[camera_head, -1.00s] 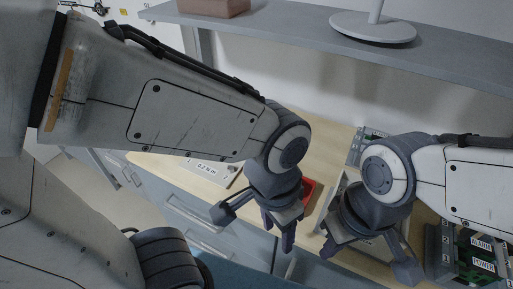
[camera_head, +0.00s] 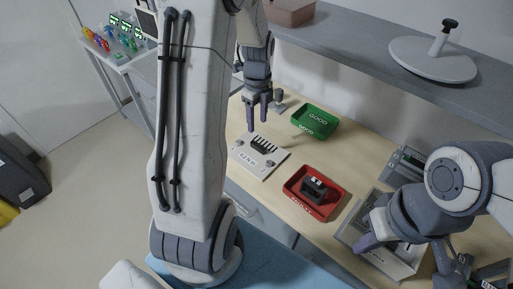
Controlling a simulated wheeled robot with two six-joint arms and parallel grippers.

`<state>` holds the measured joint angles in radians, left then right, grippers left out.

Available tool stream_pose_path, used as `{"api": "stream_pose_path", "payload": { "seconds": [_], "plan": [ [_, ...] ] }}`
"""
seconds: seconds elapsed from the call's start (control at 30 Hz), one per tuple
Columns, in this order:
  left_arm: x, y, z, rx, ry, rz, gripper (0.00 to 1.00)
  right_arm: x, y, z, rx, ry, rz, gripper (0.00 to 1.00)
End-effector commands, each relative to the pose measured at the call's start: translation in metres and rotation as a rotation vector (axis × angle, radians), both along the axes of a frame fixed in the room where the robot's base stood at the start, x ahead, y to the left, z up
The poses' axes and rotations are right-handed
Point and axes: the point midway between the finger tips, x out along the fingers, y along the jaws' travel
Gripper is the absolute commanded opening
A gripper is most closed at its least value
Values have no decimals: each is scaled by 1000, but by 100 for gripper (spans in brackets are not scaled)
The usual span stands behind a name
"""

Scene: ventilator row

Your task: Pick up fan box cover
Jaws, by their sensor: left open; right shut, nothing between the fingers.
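A flat grey box with a pale top face (camera_head: 352,236) lies at the table's right front, partly hidden by my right gripper. I take its top to be the fan box cover but cannot tell for certain. My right gripper (camera_head: 369,243) is shut and empty, low over this box; whether it touches is unclear. My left gripper (camera_head: 264,112) is open and empty, fingers down, above the back left of the table, well away from the box. A black fan-like part (camera_head: 318,188) sits in a red tray (camera_head: 293,194) left of the box.
A green tray (camera_head: 318,121) marked GOOD stands behind the red one. A white slotted holder (camera_head: 270,164) lies at left on the wooden table. A shelf (camera_head: 350,62) with a round white stand (camera_head: 432,62) overhangs the back. Electronic units crowd the right.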

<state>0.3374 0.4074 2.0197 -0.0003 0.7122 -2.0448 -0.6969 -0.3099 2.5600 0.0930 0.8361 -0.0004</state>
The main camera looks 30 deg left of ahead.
Motion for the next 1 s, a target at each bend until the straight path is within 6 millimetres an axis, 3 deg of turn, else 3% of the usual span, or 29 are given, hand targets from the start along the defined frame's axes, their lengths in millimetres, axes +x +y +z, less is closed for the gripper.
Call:
{"api": "stream_pose_path", "payload": {
  "seconds": [0.2, 0.47, 0.7, 1.0],
  "plan": [
    [-2, 0, -35, -2, 6, -4, 55, 0, 0, 4, 0, 0, 0, 0],
    [-1, -2, -55, -2, 6, -4, 55, 0, 0, 10, 0, 0, 0, 0],
    [-1, -4, -89, -2, 7, -2, 55, 0, 0, 20, 0, 0, -1, 0],
    [0, -4, -99, -1, 1, -2, 55, 0, 0, 20, 0, 0, -1, 0]
  ]
}}
